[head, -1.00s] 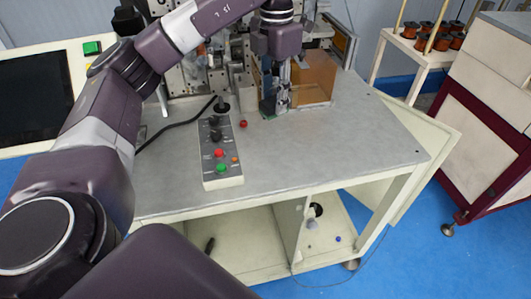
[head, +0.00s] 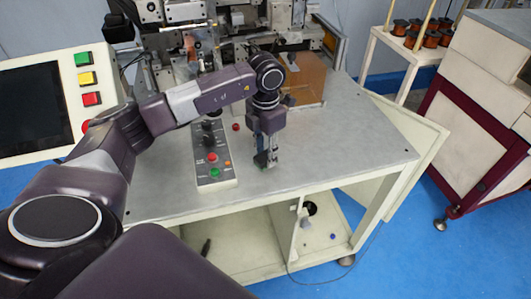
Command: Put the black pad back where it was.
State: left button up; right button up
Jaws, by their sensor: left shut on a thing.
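My left gripper (head: 267,157) points down over the bare front part of the grey table top, to the right of the button panel. It is shut on a small dark piece, which I take to be the black pad (head: 261,159); it looks dark with a greenish tint and is mostly hidden by the fingers. I cannot tell whether it touches the table. My right gripper is not in view.
The grey table top (head: 345,150) is clear to the right of my gripper. A button panel (head: 214,178) and a red knob (head: 236,127) are close by on the left. The winder machine (head: 180,40) and an orange-brown clear box (head: 308,78) stand behind.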

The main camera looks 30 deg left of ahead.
pick_arm(q)
jog(key=shift+f, duration=0.65)
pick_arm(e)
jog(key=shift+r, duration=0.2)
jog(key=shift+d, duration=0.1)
pick_arm(q)
jog(key=o, duration=0.7)
jog(key=shift+f, duration=0.15)
jog(key=shift+c, duration=0.2)
jog(key=o, duration=0.4)
jog(key=shift+o, duration=0.2)
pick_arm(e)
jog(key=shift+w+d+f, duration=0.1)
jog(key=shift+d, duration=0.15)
